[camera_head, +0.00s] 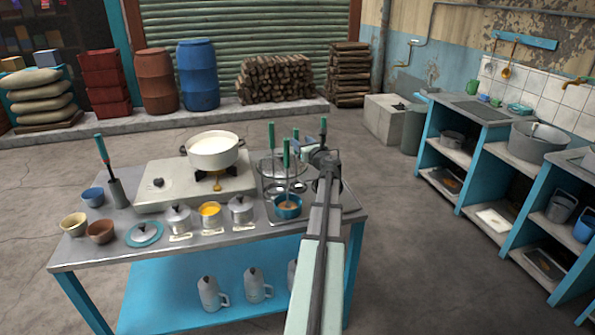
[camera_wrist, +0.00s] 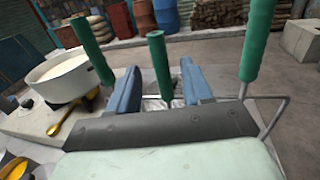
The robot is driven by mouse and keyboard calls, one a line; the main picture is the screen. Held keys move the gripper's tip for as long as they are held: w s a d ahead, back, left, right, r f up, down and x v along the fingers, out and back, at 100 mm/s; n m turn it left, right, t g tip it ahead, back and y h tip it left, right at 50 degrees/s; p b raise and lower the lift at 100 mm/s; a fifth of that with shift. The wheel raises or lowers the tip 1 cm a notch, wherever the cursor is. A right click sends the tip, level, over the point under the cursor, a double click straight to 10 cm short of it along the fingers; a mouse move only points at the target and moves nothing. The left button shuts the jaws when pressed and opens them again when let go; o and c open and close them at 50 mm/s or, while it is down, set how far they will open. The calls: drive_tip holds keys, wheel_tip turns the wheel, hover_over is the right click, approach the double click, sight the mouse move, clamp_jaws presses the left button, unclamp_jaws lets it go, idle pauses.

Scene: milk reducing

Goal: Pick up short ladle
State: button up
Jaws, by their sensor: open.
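Several green-handled utensils stand in a wire rack (camera_head: 268,178) at the table's right end. In the wrist view, one green handle (camera_wrist: 158,62) rises between the two blue fingers of my open gripper (camera_wrist: 160,88), with gaps at both sides. A second green handle (camera_wrist: 92,52) stands to the left and a third (camera_wrist: 257,40) to the right. In the head view my gripper (camera_head: 308,152) is at the rack, beside the upright green handles (camera_head: 286,153). The utensils' lower ends are mostly hidden, so I cannot tell for sure which is the short ladle.
A white pot (camera_head: 214,153) of milk stands on the stove (camera_head: 165,185), left of the rack. A blue cup (camera_head: 288,207) stands at the rack's front. Open floor lies to the right.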

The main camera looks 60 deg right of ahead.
sight(297, 138)
drive_tip(key=shift+x, duration=2.7)
drive_tip(key=shift+c, duration=0.5)
clamp_jaws()
